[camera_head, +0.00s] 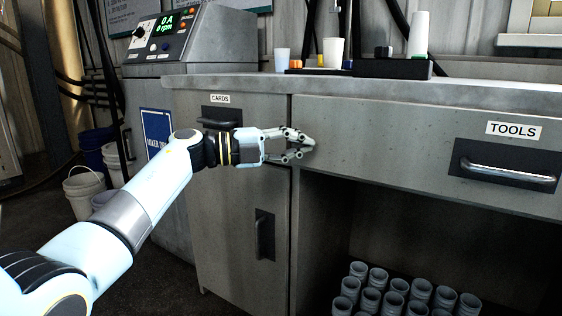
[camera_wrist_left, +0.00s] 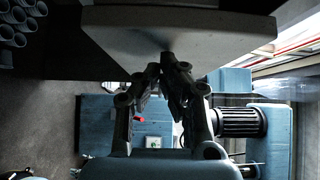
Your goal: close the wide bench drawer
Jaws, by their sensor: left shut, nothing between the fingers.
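The wide bench drawer (camera_head: 400,145) has a grey metal front with a TOOLS label and a bar handle (camera_head: 508,174) at its right. It looks flush or nearly flush with the bench; I cannot tell whether a small gap remains. My left gripper (camera_head: 312,146) is shut and empty, with its fingertips at the left end of the drawer front, away from the handle. In the left wrist view the closed fingertips (camera_wrist_left: 167,58) meet or nearly meet a grey panel edge; contact is unclear. My right gripper is not in view.
The narrow CARDS drawer (camera_head: 190,120) and a cupboard door (camera_head: 235,230) are left of the wide drawer. Several grey cups (camera_head: 395,290) stand in the open space below. Cups and a black block (camera_head: 390,68) are on the benchtop (camera_head: 470,92). Buckets (camera_head: 82,190) stand at left.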

